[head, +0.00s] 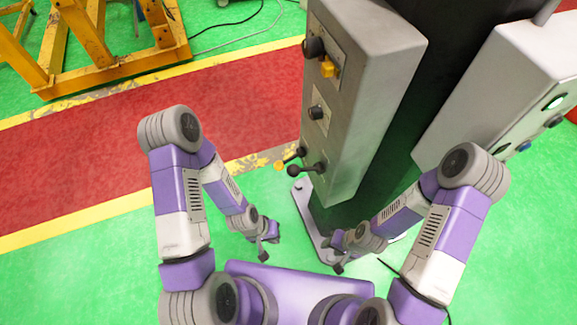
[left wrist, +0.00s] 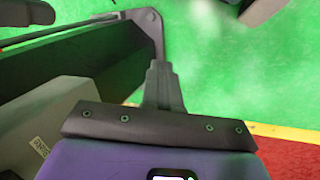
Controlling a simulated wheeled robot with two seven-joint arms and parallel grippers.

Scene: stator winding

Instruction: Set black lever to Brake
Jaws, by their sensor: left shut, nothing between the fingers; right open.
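Two black-knobbed levers stick out low on the face of the grey control box in the head view: an upper one (head: 298,153) and a lower one (head: 308,168). My right gripper (head: 338,268) is open, low in front of the pedestal.
The control box (head: 376,60) also bears a yellow knob (head: 328,68) and black knobs (head: 316,112). A bolted base plate (head: 304,196) lies at the pedestal's foot. A second box (head: 520,70) stands right. A yellow frame (head: 60,60) is far left. Floor left of the box is clear.

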